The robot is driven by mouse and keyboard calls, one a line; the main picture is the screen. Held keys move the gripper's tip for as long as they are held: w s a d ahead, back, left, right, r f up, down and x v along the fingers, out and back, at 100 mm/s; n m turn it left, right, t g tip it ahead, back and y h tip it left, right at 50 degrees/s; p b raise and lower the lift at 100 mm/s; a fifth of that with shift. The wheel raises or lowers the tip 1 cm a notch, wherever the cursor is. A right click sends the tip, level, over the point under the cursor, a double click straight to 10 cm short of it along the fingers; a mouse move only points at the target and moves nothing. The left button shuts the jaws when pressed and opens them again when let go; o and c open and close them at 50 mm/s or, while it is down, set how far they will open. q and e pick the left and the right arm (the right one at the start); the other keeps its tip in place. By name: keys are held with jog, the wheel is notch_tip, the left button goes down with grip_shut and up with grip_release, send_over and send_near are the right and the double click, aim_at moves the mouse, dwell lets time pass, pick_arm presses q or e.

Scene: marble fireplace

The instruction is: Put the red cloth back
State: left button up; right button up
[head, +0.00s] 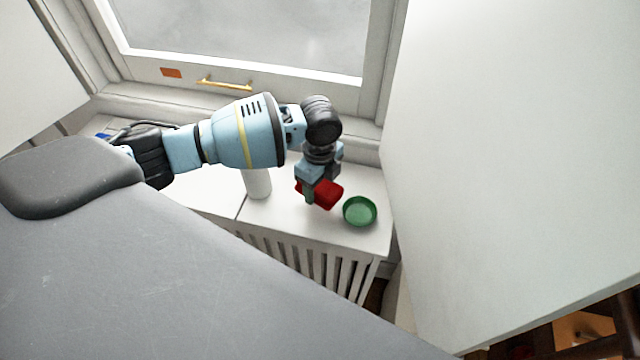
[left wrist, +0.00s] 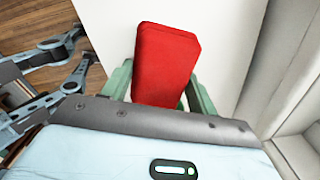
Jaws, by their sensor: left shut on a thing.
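The red cloth (head: 327,195) is a folded red block in the head view, close above the white sill at the window. My left gripper (head: 318,190) is shut on it, pointing down. In the left wrist view the cloth (left wrist: 166,62) sits between the two green fingers of the left gripper (left wrist: 160,88). I cannot tell whether the cloth touches the sill. My right gripper does not show clearly as a gripper in the head view.
A green bowl (head: 360,211) stands on the white slatted sill cabinet (head: 290,225), just right of the cloth. A white cylinder (head: 257,182) stands to the left, partly behind my arm. A window with a yellow handle (head: 225,85) is behind. A white wall (head: 510,150) bounds the right.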

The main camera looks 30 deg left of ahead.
pick_arm(q)
jog(key=shift+f, duration=0.75)
jog(key=o, duration=0.9)
jog(key=shift+o, duration=0.2)
jog(key=shift+r, duration=0.1)
notch_tip(320, 180, up, 13)
jog(key=p, duration=0.1)
